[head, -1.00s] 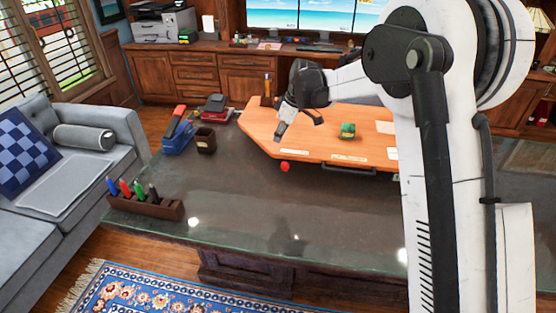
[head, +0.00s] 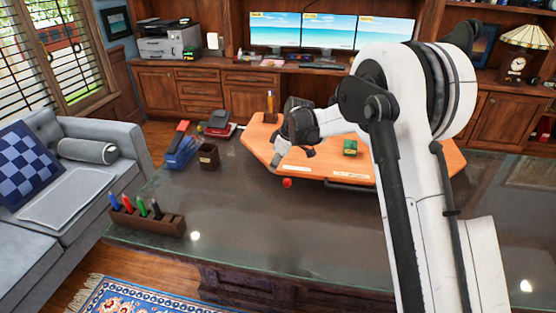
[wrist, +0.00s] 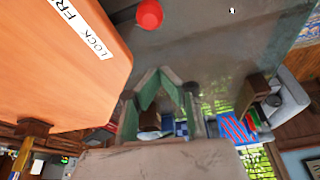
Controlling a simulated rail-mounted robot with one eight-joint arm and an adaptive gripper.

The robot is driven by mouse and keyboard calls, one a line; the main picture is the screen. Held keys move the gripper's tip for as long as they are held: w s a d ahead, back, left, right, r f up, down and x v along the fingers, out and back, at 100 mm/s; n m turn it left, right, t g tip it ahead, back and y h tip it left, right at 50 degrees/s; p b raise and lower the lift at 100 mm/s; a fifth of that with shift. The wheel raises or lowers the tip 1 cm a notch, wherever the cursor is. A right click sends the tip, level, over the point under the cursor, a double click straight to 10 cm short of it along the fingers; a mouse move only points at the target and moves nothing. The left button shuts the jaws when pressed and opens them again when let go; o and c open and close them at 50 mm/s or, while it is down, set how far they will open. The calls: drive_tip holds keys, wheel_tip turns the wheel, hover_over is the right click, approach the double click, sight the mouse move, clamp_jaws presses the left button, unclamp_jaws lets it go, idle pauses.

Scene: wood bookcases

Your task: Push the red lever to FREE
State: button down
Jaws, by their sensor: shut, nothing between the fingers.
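The red lever shows as a round red knob (head: 287,183) just off the front edge of an orange wooden board (head: 410,162), near its left front corner. In the wrist view the red knob (wrist: 149,14) is at the top, beside the board. A white label (wrist: 82,27) there reads LOCK and a cut-off word beginning FR. I cannot tell which word the lever sits at. My gripper (head: 290,153) is shut and empty above the board's left front part, slightly behind the knob. In the wrist view its fingertips (wrist: 158,76) are apart from the knob. The lever's shaft is hidden.
The board lies on a dark glossy desk (head: 250,215). A green object (head: 350,147) is on the board, and a dark handle (head: 350,186) is at its front edge. The desk in front is clear.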

sight(289, 177)
drive_tip(key=shift+s+d+f, duration=0.15)
drive_tip(key=shift+d+f, duration=0.25)
drive_tip(key=shift+f, duration=0.3)
drive_tip(key=shift+s+d+f, duration=0.1)
drive_tip(key=shift+d+f, duration=0.35)
drive_tip(key=shift+f, duration=0.3)
drive_tip(key=shift+s+d+f, duration=0.15)
drive_tip(key=shift+d+f, duration=0.25)
drive_tip(key=shift+f, duration=0.3)
drive_tip(key=shift+s+a, duration=0.1)
